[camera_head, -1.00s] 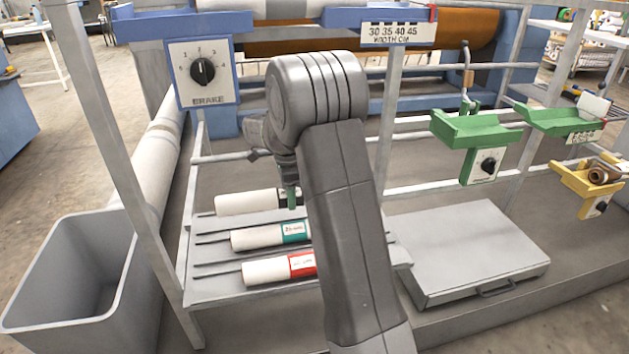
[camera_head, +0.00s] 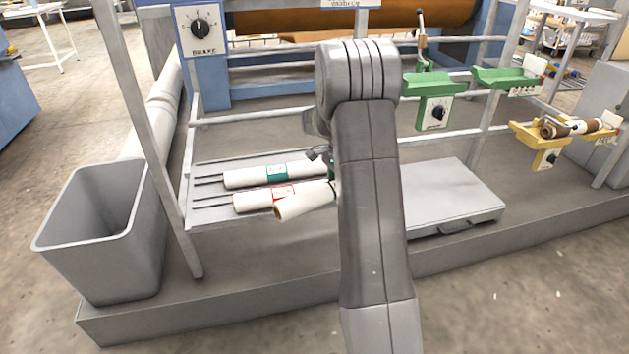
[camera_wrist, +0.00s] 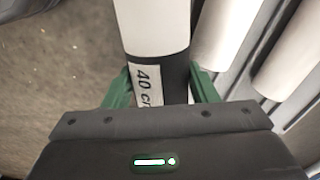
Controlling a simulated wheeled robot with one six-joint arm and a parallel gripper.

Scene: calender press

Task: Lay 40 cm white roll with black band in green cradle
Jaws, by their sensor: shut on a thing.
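In the wrist view, my gripper (camera_wrist: 160,100) is shut on the white roll with the black band (camera_wrist: 152,28), its green fingers on either side of the band and the "40 cm" label. In the head view, one white end of that roll (camera_head: 300,204) shows in front of the rack, tilted and raised; my arm hides the gripper and the rest of the roll. The green cradle (camera_head: 432,88) stands at the right on the rails, with a dial below it. Its second green support (camera_head: 505,78) is farther right. No roll lies in either support.
Rolls with a teal band (camera_head: 245,178) and a red band (camera_head: 252,200) lie on the rack. A grey bin (camera_head: 100,240) stands left. A yellow cradle (camera_head: 535,135) holds a brown roll at the right. A low grey box (camera_head: 455,195) sits below the green cradle.

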